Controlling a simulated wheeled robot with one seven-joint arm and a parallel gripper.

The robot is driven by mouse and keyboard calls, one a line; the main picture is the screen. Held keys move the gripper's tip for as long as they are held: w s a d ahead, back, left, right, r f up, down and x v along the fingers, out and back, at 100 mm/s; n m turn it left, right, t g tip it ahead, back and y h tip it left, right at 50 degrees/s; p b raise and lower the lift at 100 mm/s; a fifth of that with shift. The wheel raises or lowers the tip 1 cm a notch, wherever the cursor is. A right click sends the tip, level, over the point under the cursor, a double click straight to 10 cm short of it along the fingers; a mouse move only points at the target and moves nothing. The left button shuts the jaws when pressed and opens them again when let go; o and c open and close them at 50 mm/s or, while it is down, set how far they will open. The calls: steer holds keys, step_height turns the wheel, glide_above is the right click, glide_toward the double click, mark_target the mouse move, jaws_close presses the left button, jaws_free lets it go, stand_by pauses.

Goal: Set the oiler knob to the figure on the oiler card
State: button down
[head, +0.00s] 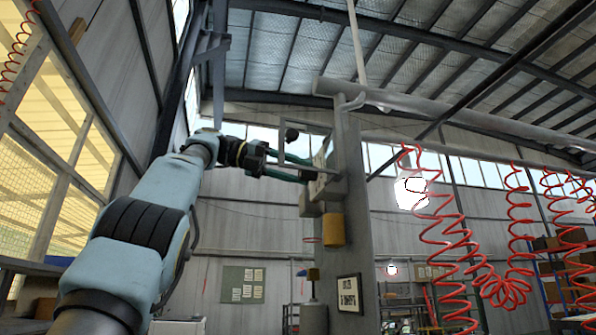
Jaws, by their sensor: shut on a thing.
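My gripper (303,175) reaches in from the left with its green fingers against the upper valve block on the grey post. It is shut on a small part there. The fingers and the block's edge hide that part, so I cannot tell for sure whether it is the oiler knob. The valve block (310,203) is pale grey and seen nearly edge-on.
A thin grey square frame and a black ball (292,135) show beside the fingers. The grey post (362,225) stands just right of the gripper. Red coiled hoses (440,225) hang to the right. A yellow mesh window wall (60,130) is at the left.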

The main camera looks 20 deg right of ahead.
steer(key=shift+f, duration=0.1)
steer(key=shift+c, duration=2.2)
jaws_free()
